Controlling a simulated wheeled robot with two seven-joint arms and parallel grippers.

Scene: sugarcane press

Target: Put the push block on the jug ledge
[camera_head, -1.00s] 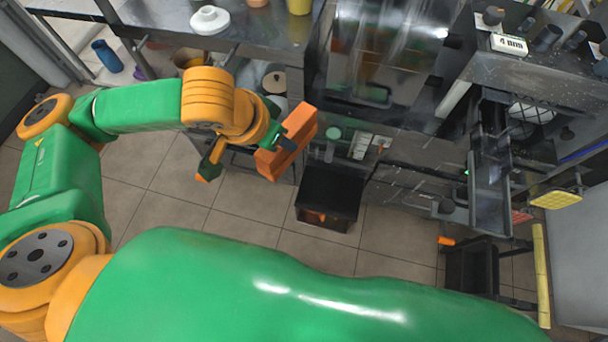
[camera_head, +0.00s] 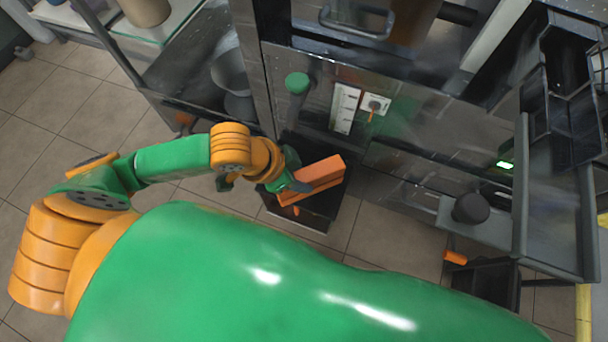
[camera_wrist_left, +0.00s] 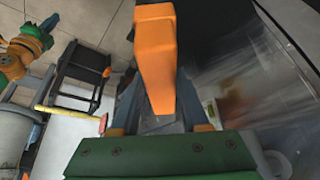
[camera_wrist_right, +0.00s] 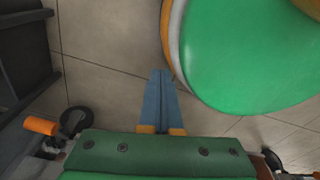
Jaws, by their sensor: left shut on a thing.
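The push block (camera_head: 318,176), an orange bar-shaped piece, is in my left gripper (camera_head: 296,187). The gripper is shut on it and holds it in front of the press, over a dark open box in the head view. In the left wrist view the orange block (camera_wrist_left: 157,60) sticks out beyond the fingers of my left gripper (camera_wrist_left: 155,118). My right gripper (camera_wrist_right: 160,85) shows only in the right wrist view, with its blue fingers together and nothing between them, above the tiled floor. I cannot tell for certain which surface is the jug ledge.
The dark box (camera_head: 322,212) is at the foot of the metal press (camera_head: 430,125). A green knob (camera_head: 297,83) sticks out from the press. A grey ledge with a dark round knob (camera_head: 471,208) juts out at the right. Tiled floor (camera_head: 390,238) lies open in front.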

